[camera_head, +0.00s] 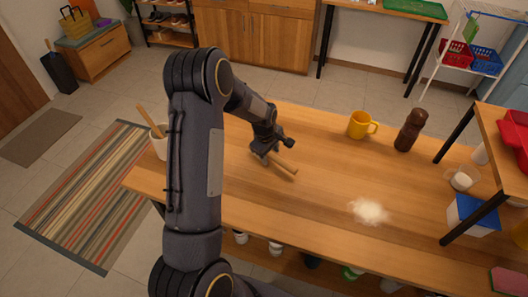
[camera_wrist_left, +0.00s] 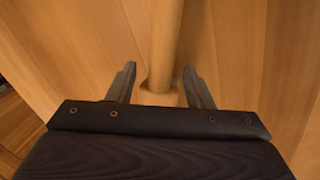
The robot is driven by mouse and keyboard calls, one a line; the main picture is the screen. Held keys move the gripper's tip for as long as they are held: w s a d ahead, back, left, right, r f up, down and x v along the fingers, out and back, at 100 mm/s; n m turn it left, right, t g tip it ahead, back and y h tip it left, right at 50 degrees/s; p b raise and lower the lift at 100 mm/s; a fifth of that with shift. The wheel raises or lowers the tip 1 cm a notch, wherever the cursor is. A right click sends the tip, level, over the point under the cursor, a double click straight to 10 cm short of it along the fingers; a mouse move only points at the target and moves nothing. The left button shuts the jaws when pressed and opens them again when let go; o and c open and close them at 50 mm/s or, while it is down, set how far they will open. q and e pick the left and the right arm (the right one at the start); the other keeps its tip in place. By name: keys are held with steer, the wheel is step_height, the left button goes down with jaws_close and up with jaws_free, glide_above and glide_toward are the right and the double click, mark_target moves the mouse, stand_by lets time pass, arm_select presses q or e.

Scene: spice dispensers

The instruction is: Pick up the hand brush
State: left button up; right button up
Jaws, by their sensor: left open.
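The hand brush (camera_head: 284,168) lies on the wooden table, and only its pale wooden handle shows clearly in the head view; the rest is hidden by my left gripper. My left gripper (camera_head: 267,152) is low over the brush. In the left wrist view, the brush handle (camera_wrist_left: 165,45) runs down between the two open fingers of the left gripper (camera_wrist_left: 160,85), with gaps on both sides. The brush widens near the fingertips, and its lower part is hidden behind the gripper body. My right gripper is not in view.
On the table (camera_head: 310,200) are a yellow mug (camera_head: 360,125), a brown pepper mill (camera_head: 410,130) and a patch of white powder (camera_head: 369,211). A white container with a wooden utensil (camera_head: 158,145) stands at the left end. A raised shelf (camera_head: 505,150) is at the right.

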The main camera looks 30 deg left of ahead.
mark_target(272, 153)
arm_select(q)
jaws_close()
steer(key=shift+r, duration=0.5)
steer(key=r, duration=0.1)
steer(key=r+b, duration=0.1)
steer(key=r, duration=0.1)
steer(key=shift+s+d, duration=0.15)
steer(key=shift+s, duration=0.05)
steer(key=s+d+r+b, duration=0.1)
steer(key=s+d+r, duration=0.5)
steer(key=s+r, duration=0.3)
steer(key=s, duration=0.3)
steer(key=shift+b, duration=0.35)
steer(key=shift+d, duration=0.1)
